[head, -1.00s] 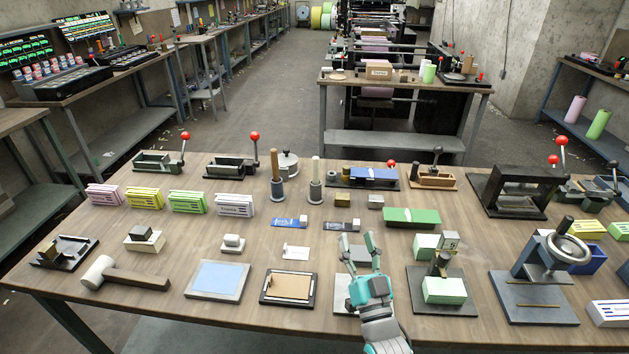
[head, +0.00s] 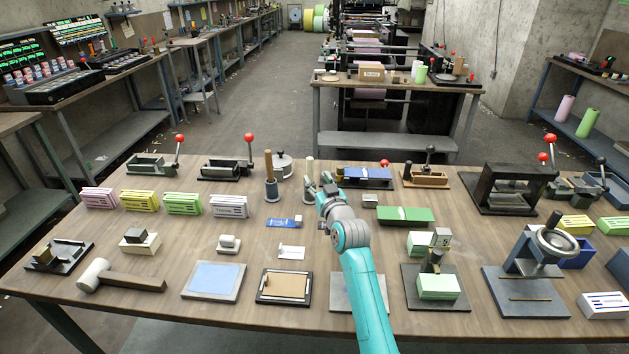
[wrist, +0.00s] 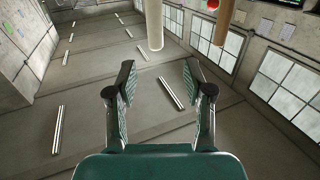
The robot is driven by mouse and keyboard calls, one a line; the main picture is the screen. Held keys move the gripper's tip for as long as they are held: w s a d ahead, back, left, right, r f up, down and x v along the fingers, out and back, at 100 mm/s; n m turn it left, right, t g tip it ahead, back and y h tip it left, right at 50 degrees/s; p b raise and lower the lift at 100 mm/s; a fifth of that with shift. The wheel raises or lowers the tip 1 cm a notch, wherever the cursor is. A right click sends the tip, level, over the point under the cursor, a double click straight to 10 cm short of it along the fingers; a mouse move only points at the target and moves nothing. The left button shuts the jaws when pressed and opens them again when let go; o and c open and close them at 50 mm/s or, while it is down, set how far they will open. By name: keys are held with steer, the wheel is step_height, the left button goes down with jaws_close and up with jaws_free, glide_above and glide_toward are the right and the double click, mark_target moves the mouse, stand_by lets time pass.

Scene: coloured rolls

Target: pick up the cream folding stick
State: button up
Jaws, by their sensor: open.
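The cream folding stick (head: 309,168) stands upright at the back middle of the table; its lower part and base are mostly hidden behind my gripper. My gripper (head: 319,183) is open and empty, just in front of the stick in the head view. In the wrist view, the cream stick (wrist: 154,24) comes down from the top edge, and its end lies just beyond the gap between my open fingertips (wrist: 158,68). It is not between the pads.
A brown stick (head: 268,165) stands upright in a dark holder (head: 273,190) just left of the cream one. A round metal pot (head: 284,165) is behind them. A blue-topped tool (head: 365,175) is close on the right. A blue packet (head: 283,223) lies in front.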

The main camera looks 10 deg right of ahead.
mark_target(311, 165)
steer(key=w, duration=0.5)
steer(key=shift+a, duration=0.15)
steer(key=shift+w+f, duration=0.1)
steer(key=shift+w, duration=2.7)
jaws_close()
